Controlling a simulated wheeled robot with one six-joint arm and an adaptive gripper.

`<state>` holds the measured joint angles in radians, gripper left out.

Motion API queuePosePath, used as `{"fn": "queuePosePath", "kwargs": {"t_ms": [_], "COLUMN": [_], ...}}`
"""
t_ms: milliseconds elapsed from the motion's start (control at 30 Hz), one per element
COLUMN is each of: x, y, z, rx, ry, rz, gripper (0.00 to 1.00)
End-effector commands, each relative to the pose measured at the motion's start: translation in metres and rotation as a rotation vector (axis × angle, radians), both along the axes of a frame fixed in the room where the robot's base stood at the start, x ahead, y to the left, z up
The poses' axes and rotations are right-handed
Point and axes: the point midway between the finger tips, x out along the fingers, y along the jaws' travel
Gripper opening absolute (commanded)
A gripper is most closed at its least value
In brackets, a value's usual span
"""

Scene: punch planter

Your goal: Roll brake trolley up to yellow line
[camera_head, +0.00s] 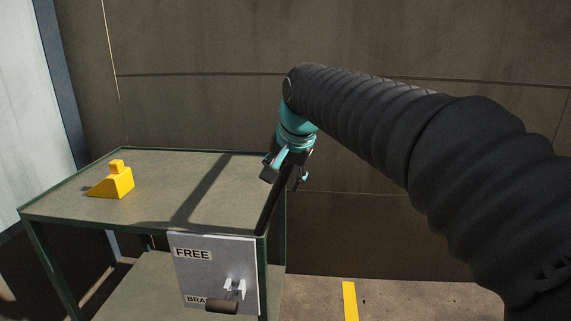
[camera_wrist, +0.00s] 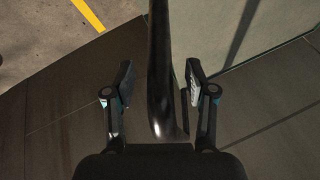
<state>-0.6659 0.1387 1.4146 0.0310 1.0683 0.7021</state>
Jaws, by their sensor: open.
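The brake trolley (camera_head: 70,205) has a grey-green top and a dark green frame and stands at left in the head view. Its front panel (camera_head: 190,280) reads FREE above, with a partly hidden BRAKE label below. The black-gripped brake lever (camera_head: 222,306) hangs low, beside the lower label. A black push bar (camera_head: 270,208) rises at the trolley's right end. My gripper (camera_head: 285,178) is open at this bar. In the wrist view, the bar (camera_wrist: 160,50) runs between the open fingers, with gaps on both sides. The yellow line (camera_head: 350,301) lies on the floor to the right; the wrist view shows it too (camera_wrist: 88,14).
A yellow wedge (camera_head: 112,184) with a small block on it sits on the trolley's top at left. A brown panelled wall (camera_head: 210,110) stands close behind. Bare concrete floor (camera_head: 400,303) shows right of the trolley, around the line.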

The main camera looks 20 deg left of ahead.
Motion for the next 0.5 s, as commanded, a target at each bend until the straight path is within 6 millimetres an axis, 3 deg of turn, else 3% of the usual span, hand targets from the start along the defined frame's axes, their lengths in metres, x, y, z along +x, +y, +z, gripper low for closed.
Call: {"fn": "queuePosePath", "kwargs": {"t_ms": [467,500], "x": [0.0048,0.0048], "y": [0.0040,0.0039], "z": [-0.0112,-0.0111], "rx": [0.000,0.000], "ry": [0.000,0.000], "rz": [0.000,0.000], "gripper": [0.56,0.48]}}
